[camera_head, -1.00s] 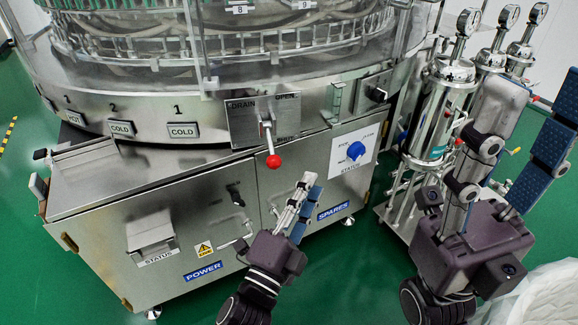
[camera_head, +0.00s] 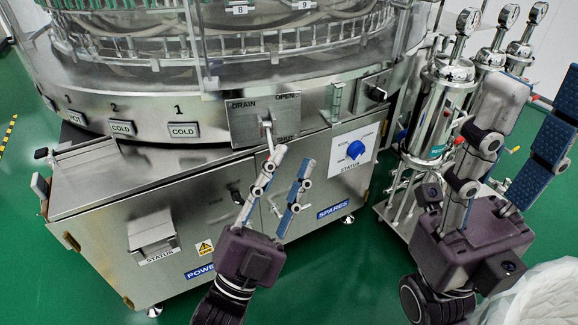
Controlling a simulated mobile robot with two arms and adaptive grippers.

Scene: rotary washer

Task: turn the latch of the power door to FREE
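The power door (camera_head: 105,242) is the left steel door of the cabinet under the washer. Its blue POWER label (camera_head: 199,271) is partly covered by my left gripper. A small dark latch (camera_head: 236,194) shows near the door's upper right edge, close to the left gripper's finger; its setting is too small to read. My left gripper (camera_head: 292,157) is open and empty in front of the seam between the doors, fingers pointing up. Whether it touches anything cannot be told. My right gripper (camera_head: 538,92) is open and empty at the right, away from the doors.
The spares door (camera_head: 320,195) has a blue status knob (camera_head: 356,150). A drain lever plate (camera_head: 262,118) is above; its red ball is hidden behind my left gripper. Steel filter cylinders (camera_head: 437,105) stand on a cart at right. Green floor (camera_head: 320,285) is clear in front.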

